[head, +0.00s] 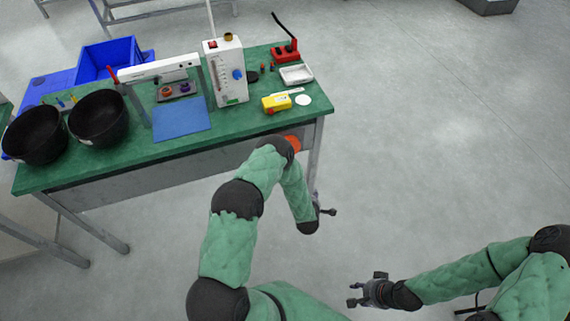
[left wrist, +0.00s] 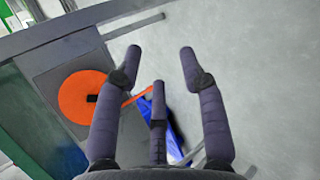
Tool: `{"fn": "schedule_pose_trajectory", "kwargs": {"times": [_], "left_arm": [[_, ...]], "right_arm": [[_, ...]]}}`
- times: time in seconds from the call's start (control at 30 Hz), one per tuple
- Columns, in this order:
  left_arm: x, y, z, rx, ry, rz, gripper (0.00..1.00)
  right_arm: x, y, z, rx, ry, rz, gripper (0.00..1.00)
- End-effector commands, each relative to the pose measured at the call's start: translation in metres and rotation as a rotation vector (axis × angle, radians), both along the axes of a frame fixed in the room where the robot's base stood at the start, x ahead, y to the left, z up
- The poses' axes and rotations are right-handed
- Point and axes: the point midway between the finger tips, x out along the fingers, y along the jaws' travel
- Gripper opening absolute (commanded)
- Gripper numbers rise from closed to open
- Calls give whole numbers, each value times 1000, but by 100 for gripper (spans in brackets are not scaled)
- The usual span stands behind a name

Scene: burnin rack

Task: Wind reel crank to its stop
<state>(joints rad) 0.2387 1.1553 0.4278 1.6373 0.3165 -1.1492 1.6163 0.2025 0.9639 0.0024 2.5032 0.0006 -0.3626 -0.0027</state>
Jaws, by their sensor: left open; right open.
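In the left wrist view, an orange reel disc (left wrist: 76,90) with a dark hub sits on a grey panel under the table edge. An orange crank arm (left wrist: 137,97) reaches right from it, its outer end close to my middle finger; I cannot tell whether they touch. In the head view an orange part (head: 293,143) shows at the table's front edge, mostly hidden by my left arm. My left gripper (left wrist: 160,60) is open, fingers spread over bare floor; it also shows, small, in the head view (head: 328,211). My right gripper (head: 358,292) is open and empty over the floor.
The green table (head: 180,150) holds black bowls (head: 99,118), a blue mat (head: 181,121), a white box device (head: 226,72) and a yellow device (head: 276,103). A table leg (head: 317,150) stands near my left forearm.

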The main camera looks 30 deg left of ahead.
Motion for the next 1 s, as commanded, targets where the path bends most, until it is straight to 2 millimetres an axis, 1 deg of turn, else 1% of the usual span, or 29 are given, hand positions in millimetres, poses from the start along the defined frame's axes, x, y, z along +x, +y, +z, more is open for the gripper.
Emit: {"fn": "schedule_pose_trajectory", "kwargs": {"times": [0.03,0.1,0.23,0.4,0.5,0.6,0.7,0.8,0.87,1.0], "left_arm": [[7,9,-4,-40,-71,93,41],[16,22,-2,-106,-189,227,41],[26,46,2,-234,-428,449,41],[25,73,11,-406,-762,669,41],[20,84,18,-494,-932,747,41],[15,90,23,-558,-1057,790,41],[12,94,27,-596,-1130,810,41],[13,97,28,-611,-1158,818,41],[15,100,28,-613,-1162,818,41],[26,114,27,-612,-1160,819,41]], "right_arm": [[0,0,-2,0,0,0,40],[0,0,-4,0,0,0,40],[0,0,-7,0,0,0,40],[0,0,-10,0,0,0,40],[0,0,-12,0,0,0,40],[0,0,-13,0,0,0,40],[0,0,-13,0,0,0,40],[0,0,-14,0,0,0,40],[0,0,-16,0,0,0,40],[0,0,-22,0,0,0,40]]}}
